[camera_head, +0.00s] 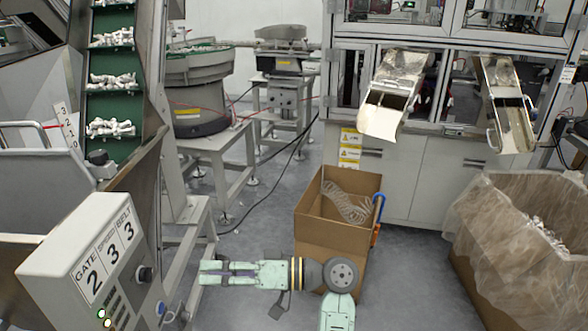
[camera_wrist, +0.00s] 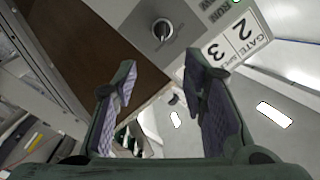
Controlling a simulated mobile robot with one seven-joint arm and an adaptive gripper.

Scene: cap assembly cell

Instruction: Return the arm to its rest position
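My arm reaches in from the bottom of the head view, bent at a dark round joint. My gripper (camera_head: 204,273) points left over the floor, in front of the open cardboard box and to the right of the control panel. In the wrist view my gripper's two fingers (camera_wrist: 158,78) stand well apart with nothing between them. The wrist camera faces the panel's labels and a knob, at an angle. How far the fingertips are from the panel is hard to tell.
The control panel (camera_head: 92,260) with gate, speed and belt labels is left. Its knob (camera_wrist: 162,30) shows in the wrist view. A cardboard box (camera_head: 315,215) is behind my gripper; a plastic-lined box (camera_head: 520,260) is right. A green conveyor (camera_head: 112,70) carries white parts. Floor between is clear.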

